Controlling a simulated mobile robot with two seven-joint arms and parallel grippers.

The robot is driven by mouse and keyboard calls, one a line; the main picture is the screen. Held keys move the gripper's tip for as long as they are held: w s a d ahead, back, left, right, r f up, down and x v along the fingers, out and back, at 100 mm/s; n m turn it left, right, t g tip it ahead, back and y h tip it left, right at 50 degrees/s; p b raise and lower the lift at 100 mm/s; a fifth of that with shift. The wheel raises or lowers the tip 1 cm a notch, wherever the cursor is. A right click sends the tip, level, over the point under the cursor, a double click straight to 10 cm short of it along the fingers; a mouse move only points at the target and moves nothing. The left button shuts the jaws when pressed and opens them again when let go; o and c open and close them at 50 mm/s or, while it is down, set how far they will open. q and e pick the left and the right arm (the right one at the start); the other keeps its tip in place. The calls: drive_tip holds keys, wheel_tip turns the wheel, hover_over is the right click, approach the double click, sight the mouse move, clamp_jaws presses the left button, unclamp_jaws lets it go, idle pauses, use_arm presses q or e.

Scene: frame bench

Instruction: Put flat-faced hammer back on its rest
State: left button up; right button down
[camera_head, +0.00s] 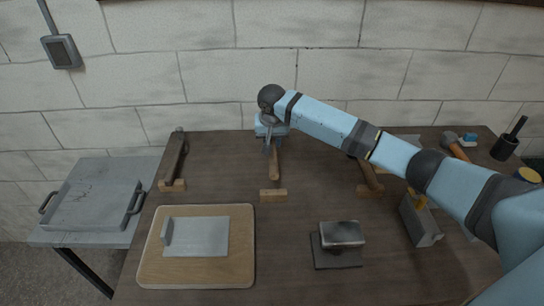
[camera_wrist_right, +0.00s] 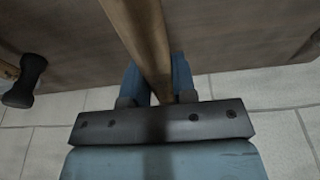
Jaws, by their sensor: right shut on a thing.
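My right gripper (camera_head: 270,146) is at the back middle of the bench, pointing down and shut on a hammer (camera_head: 274,168). Its wooden handle extends toward the front; its head is hidden, so I cannot tell its face shape. In the right wrist view the wooden handle (camera_wrist_right: 143,40) runs between the fingers of the gripper (camera_wrist_right: 157,88). A small wooden rest block (camera_head: 273,195) lies in front, near the handle's end; whether they touch is unclear. My left gripper is not in view.
Another hammer (camera_head: 174,160) lies on a block at left; a third handle (camera_head: 371,176) lies on a block under my right arm. A board (camera_head: 150,270), a metal block (camera_head: 341,234) and a grey box (camera_head: 420,228) occupy the front. A tray (camera_head: 95,207) stands left.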

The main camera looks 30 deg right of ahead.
sight(272, 142)
drive_tip(key=shift+s+a+x, duration=0.1)
drive_tip(key=shift+s+x, duration=0.1)
drive_tip(key=shift+x, duration=0.9)
drive_tip(key=shift+s+a+x, duration=0.1)
drive_tip(key=shift+s+x, duration=0.15)
drive_tip(key=shift+x, duration=0.9)
drive_tip(key=shift+s+a+x, duration=0.1)
drive_tip(key=shift+s+x, duration=0.1)
drive_tip(key=shift+x, duration=0.9)
drive_tip(key=shift+f, duration=0.2)
drive_tip(key=c, duration=0.9)
unclamp_jaws()
drive_tip(key=shift+f, duration=0.1)
drive_tip(key=v, duration=1.2)
